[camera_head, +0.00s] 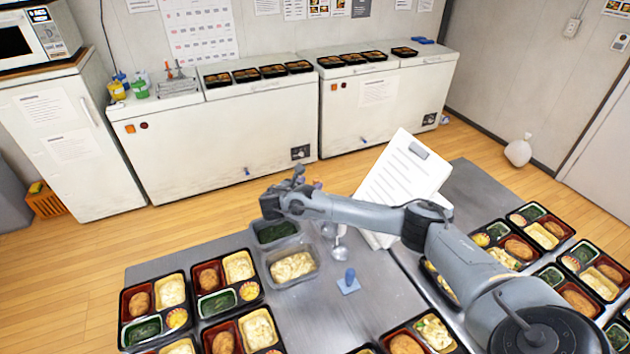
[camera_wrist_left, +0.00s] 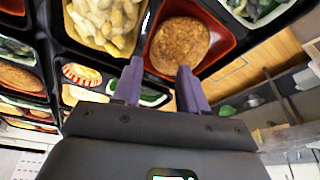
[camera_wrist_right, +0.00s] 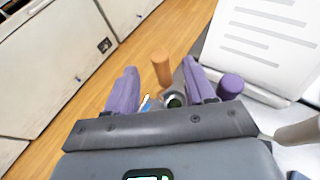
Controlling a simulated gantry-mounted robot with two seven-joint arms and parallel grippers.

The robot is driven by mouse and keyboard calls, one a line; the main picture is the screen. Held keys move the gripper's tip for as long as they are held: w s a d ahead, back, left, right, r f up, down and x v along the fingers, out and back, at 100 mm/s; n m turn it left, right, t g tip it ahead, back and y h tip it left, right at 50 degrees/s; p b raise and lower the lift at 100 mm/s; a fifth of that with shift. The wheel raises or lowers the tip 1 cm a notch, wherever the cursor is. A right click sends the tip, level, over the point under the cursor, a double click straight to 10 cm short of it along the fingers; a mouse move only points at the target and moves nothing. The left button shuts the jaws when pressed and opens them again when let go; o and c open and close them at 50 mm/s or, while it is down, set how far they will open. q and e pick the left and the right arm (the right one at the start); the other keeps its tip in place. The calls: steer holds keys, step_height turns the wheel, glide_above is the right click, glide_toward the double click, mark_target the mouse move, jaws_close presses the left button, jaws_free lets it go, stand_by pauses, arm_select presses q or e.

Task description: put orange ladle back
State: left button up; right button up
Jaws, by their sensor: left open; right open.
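An orange handle (camera_wrist_right: 160,68), which I take for the orange ladle's, stands upright between the spread purple fingers of my right gripper (camera_wrist_right: 158,76) in the right wrist view. I cannot tell whether it touches them. A purple-handled tool (camera_wrist_right: 230,87) is just right of the fingers. In the head view my right arm hides the orange handle. A metal ladle (camera_head: 339,248) shows below my arm; its handle colour is hidden. My left gripper (camera_wrist_left: 158,84) is open and empty over filled bento trays, outside the head view.
Containers of greens (camera_head: 276,232) and pale food (camera_head: 293,266) stand left of the ladle. A white clipboard (camera_head: 403,180) leans behind my right arm. A blue-handled stamp-like tool (camera_head: 349,282) stands on the grey table (camera_head: 310,318). Bento trays fill both sides.

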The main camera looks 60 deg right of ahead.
arm_select(q)
steer(key=shift+r, duration=0.2)
arm_select(e)
steer(key=shift+v, duration=2.7)
